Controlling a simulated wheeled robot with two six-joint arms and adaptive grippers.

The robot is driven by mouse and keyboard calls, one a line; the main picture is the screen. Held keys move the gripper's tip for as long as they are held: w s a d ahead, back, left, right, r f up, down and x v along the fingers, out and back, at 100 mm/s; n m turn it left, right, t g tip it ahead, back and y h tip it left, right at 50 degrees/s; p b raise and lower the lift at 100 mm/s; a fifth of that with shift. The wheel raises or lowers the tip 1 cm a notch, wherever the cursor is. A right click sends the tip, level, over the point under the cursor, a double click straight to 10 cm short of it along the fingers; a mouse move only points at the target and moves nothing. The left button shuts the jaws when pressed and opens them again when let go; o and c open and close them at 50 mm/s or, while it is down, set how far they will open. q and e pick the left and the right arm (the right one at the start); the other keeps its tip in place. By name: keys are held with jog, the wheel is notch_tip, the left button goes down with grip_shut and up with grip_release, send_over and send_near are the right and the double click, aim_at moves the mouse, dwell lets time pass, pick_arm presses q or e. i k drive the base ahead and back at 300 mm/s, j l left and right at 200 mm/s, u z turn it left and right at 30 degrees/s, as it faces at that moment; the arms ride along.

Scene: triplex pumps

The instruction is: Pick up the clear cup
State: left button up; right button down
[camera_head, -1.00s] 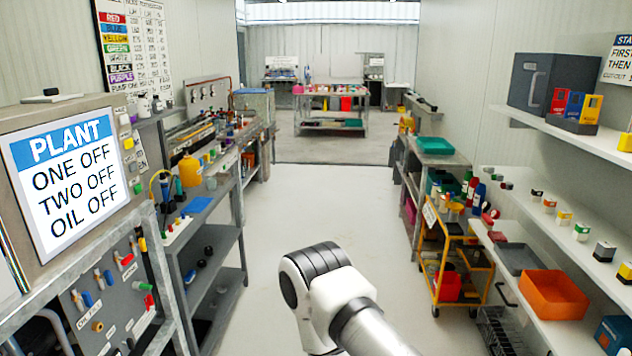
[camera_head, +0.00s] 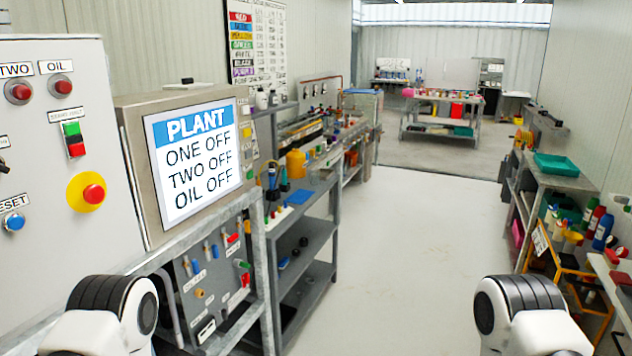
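I cannot make out a clear cup in the head view. Many small items stand on the left workbench (camera_head: 312,190), the far table (camera_head: 440,97) and the right-hand shelving, but they are too small to tell. Two white arm links of mine with black bands show at the bottom left and bottom right. Neither gripper is in view.
A control panel (camera_head: 60,200) with buttons and a PLANT screen (camera_head: 197,160) stand close on the left. A teal tray (camera_head: 556,165) tops the right bench. The pale floor (camera_head: 410,230) between is clear.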

aim_at(315, 179)
jog(key=i+l+z, duration=0.4)
jog(key=i+z, duration=0.15)
jog(key=i, duration=0.3)
jog(key=i+z, duration=0.3)
jog(key=i, duration=0.15)
